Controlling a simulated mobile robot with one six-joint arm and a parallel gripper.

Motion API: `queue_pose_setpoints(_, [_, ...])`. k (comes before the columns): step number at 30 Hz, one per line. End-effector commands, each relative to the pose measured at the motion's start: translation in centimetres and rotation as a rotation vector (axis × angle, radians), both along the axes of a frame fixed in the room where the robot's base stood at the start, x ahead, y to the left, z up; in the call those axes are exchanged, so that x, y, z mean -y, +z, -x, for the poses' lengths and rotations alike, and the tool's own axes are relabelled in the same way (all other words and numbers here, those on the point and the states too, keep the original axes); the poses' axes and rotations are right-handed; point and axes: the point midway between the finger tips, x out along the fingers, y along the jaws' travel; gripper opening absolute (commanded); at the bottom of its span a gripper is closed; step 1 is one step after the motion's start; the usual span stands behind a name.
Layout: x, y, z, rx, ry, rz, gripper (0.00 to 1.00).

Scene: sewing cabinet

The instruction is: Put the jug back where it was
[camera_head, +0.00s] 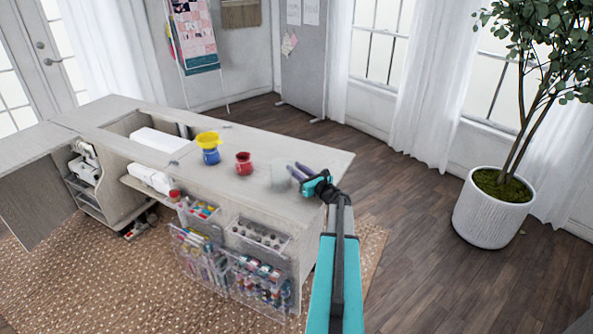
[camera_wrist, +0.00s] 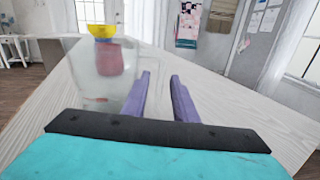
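A clear jug (camera_head: 280,178) stands upright on the cabinet top (camera_head: 250,205), near its right end. It also shows in the wrist view (camera_wrist: 88,85), left of my fingers, with its faint handle toward them. My gripper (camera_head: 295,170) is low over the top, with its purple fingers pointing at the jug's side. In the wrist view the two fingers (camera_wrist: 164,82) are apart, with a gap between them. I cannot tell whether the faint handle lies in that gap or whether a finger touches the jug.
A red pot (camera_head: 244,164) and a blue pot with a yellow top (camera_head: 209,149) stand left of the jug. Clear bins with sewing supplies (camera_head: 258,281) hang on the cabinet's front. A potted plant (camera_head: 489,216) stands at the right. The cabinet top's back right is clear.

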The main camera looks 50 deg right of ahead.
Motion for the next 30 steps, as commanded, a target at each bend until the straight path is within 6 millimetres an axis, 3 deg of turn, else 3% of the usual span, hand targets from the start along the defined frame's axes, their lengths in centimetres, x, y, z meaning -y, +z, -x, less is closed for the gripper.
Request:
queue_pose_setpoints(6, [0.0, 0.4, 0.1, 0.0, 0.0, 0.0, 0.26])
queue_pose_setpoints(11, [-0.3, 0.2, 1.5, 0.0, -0.002, 0.0, 0.26])
queue_pose_setpoints(30, [-1.9, 0.2, 9.8, 0.0, -0.003, 0.0, 0.26])
